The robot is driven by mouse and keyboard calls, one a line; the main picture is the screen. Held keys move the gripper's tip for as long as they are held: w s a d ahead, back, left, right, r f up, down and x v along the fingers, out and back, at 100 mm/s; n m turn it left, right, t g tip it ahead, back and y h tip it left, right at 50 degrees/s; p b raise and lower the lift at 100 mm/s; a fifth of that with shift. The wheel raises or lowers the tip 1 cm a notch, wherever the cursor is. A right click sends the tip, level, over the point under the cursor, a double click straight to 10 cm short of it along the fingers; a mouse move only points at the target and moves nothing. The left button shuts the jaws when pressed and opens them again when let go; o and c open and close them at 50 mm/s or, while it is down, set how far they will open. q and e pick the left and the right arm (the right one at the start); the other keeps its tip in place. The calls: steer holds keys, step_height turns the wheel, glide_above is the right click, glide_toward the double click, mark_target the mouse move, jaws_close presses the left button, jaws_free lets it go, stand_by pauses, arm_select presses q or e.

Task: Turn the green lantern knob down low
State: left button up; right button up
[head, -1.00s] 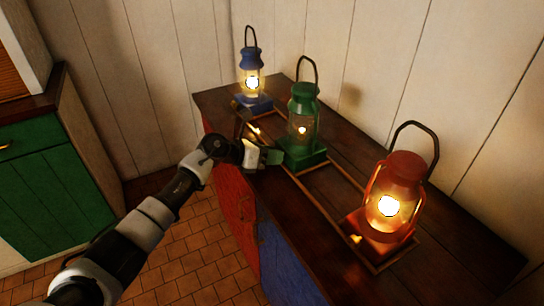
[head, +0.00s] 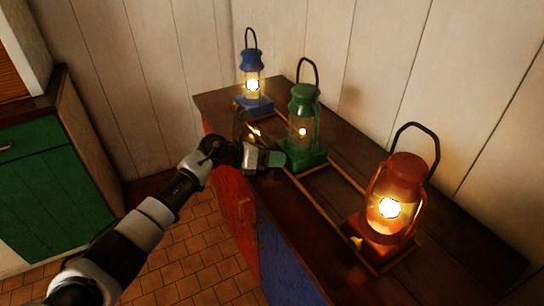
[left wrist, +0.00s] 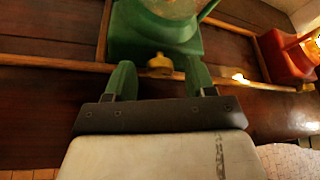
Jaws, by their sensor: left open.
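The green lantern (head: 303,112) stands upright in the middle of the row in the head view, with a small flame behind its glass. Its green base (left wrist: 150,35) fills the top of the left wrist view. The brass knob (left wrist: 160,64) sticks out from the front of that base. My left gripper (head: 276,158) is open, close in front of the base. In the left wrist view its two green fingers (left wrist: 160,74) lie either side of the knob, with gaps visible on both sides. The knob is hidden in the head view. My right gripper is not in view.
The blue lantern (head: 252,66) stands at the far left and the red lantern (head: 401,190) nearer on the right, both brightly lit. A low wooden rail (head: 334,188) runs around the lantern bases on the dark counter (head: 460,250). A plank wall rises behind.

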arm_select(q)
steer(key=shift+a, duration=0.1)
steer(key=v, duration=1)
steer(key=shift+s+a, duration=0.2)
steer(key=shift+a, duration=0.05)
steer(key=shift+r, duration=0.1)
